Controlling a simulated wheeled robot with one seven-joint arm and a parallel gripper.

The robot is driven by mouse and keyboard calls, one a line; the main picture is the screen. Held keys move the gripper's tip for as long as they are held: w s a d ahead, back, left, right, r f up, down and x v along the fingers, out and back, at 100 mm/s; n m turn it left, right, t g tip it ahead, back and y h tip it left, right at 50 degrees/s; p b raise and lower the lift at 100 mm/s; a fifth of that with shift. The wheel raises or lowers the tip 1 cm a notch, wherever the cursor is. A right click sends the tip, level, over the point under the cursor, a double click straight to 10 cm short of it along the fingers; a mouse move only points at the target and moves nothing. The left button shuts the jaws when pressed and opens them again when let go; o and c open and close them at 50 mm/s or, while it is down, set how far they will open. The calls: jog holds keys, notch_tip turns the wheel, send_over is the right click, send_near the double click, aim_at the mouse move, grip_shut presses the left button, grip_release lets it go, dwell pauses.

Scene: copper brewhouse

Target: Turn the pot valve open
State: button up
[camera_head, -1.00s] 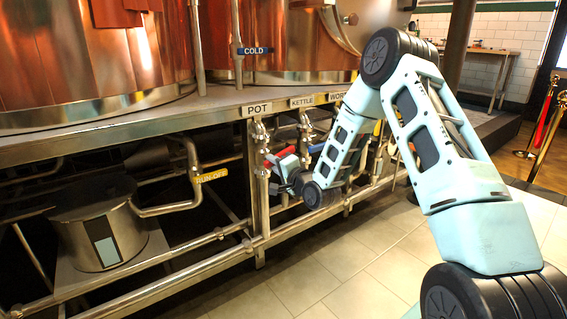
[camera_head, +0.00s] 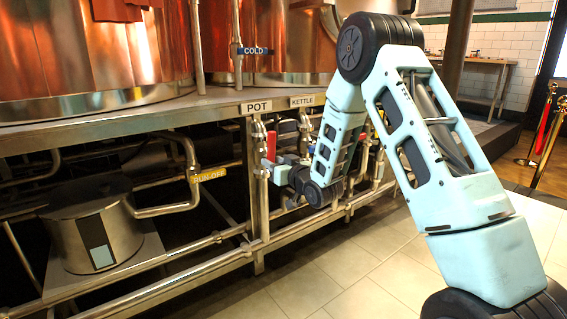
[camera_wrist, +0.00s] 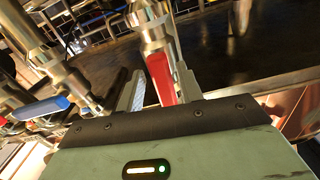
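The pot valve is on the pipe under the POT sign (camera_head: 256,108). Its red handle (camera_head: 271,146) stands about upright in the head view. My gripper (camera_head: 274,172) is at this valve, just below the handle, and is small and partly hidden there. In the wrist view the red handle (camera_wrist: 161,80) lies between the two fingers of my gripper (camera_wrist: 160,90). It is close against the right finger, with a gap to the left finger. The steel valve body (camera_wrist: 152,28) is just beyond the fingertips.
Steel rails and pipes run below. A steel pot (camera_head: 97,235) stands at the left. The tiled floor (camera_head: 300,275) in front is clear.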

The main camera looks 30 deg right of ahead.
jog(key=shift+s, duration=0.1)
jog(key=s, duration=0.5)
jog(key=shift+s+b, duration=0.3)
jog(key=shift+s, duration=0.1)
jog(key=s+p, duration=0.7)
jog(key=s, duration=0.2)
jog(key=shift+s+d+r, duration=0.15)
jog(key=shift+d+r, duration=0.15)
